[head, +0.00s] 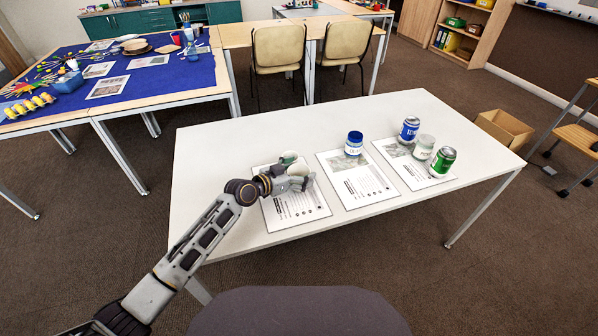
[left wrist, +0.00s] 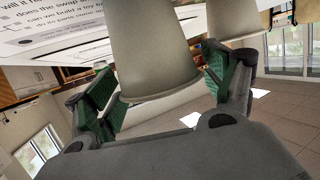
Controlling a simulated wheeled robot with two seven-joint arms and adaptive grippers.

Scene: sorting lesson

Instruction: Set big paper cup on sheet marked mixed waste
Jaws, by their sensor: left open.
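A pale paper cup (left wrist: 150,55) stands between the two green-padded fingers of my left gripper (left wrist: 160,98) in the left wrist view. The fingers are open on either side of it. A second pale cup (left wrist: 232,18) is just beyond, to the right in that view. In the head view my left gripper (head: 292,180) is over the left printed sheet (head: 296,208), and a pale cup (head: 299,170) shows partly behind it. Which cup is bigger is hard to tell. The middle sheet (head: 362,188) and right sheet (head: 420,178) have headings too small to read. My right gripper is out of view.
A blue jar (head: 354,143) stands on the middle sheet. A blue can (head: 409,130), a whitish jar (head: 424,147) and a green can (head: 443,161) stand on the right sheet. The lower part of the middle sheet is clear. A cardboard box (head: 504,130) is beyond the white table (head: 225,150).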

